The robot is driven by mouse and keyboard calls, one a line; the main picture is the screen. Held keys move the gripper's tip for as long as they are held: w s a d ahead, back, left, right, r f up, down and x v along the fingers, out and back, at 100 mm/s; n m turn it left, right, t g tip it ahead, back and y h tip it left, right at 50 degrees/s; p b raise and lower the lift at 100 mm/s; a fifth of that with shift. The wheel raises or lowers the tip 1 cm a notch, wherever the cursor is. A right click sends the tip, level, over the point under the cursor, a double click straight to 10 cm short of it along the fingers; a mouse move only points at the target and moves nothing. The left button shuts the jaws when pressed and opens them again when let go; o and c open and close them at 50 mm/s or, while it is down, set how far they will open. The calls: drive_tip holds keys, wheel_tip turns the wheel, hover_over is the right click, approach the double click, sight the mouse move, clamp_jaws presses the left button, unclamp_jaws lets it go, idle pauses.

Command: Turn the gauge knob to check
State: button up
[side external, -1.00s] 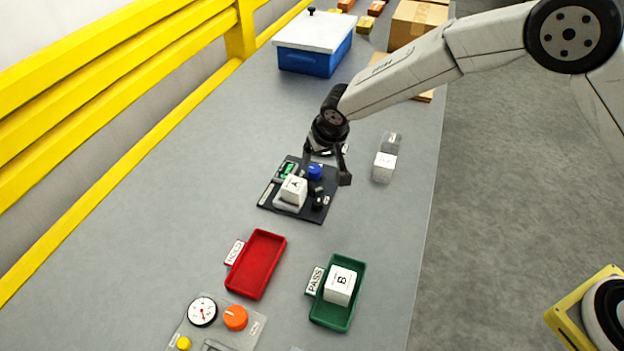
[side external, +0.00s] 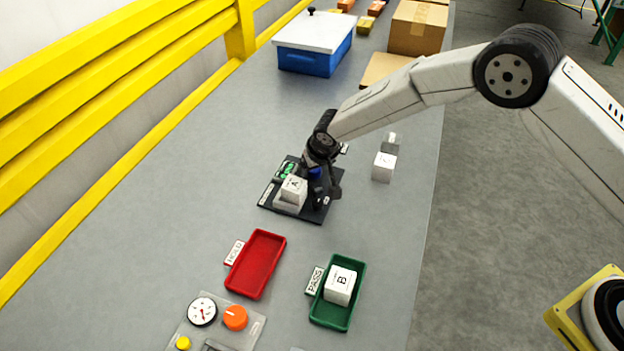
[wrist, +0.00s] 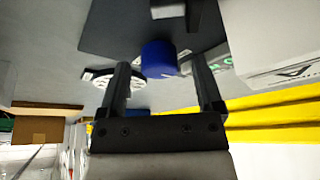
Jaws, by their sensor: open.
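A blue knob (side external: 315,173) stands on a black gauge plate (side external: 268,203), partly hidden by my gripper (side external: 325,190) in the side view. A white box marked A (side external: 292,189) sits on the same plate, left of my gripper, beside a green display (side external: 287,171). In the wrist view the blue knob (wrist: 158,60) appears between the two open fingers of my gripper (wrist: 161,68), nearer the left finger. I cannot tell whether the fingers reach down around it. My gripper is empty.
A red tray (side external: 281,243) is empty; a green tray (side external: 317,314) holds a white box marked B (side external: 340,285). A panel with a dial (side external: 202,311) and an orange knob (side external: 235,317) is in front. Another white box (side external: 384,167) stands to the right.

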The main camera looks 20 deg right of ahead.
drive_tip(key=shift+f, duration=0.1)
clamp_jaws()
idle(0.3)
drive_tip(key=shift+m, duration=0.4)
drive_tip(key=shift+w+a+m+h, duration=0.15)
drive_tip(key=shift+m+h, duration=0.65)
drive_tip(key=shift+m, duration=0.9)
drive_tip(key=m+h, duration=0.1)
drive_tip(key=m, duration=0.1)
drive_tip(key=m+g, duration=0.1)
drive_tip(key=m, duration=0.2)
drive_tip(key=shift+h, duration=0.4)
drive_tip(key=m+g, duration=0.1)
drive_tip(key=m, duration=0.3)
drive_tip(key=shift+m+g+h, duration=0.4)
drive_tip(key=shift+w+m+g, duration=0.1)
drive_tip(key=shift+m+g, duration=0.7)
drive_tip(key=shift+m, duration=1.1)
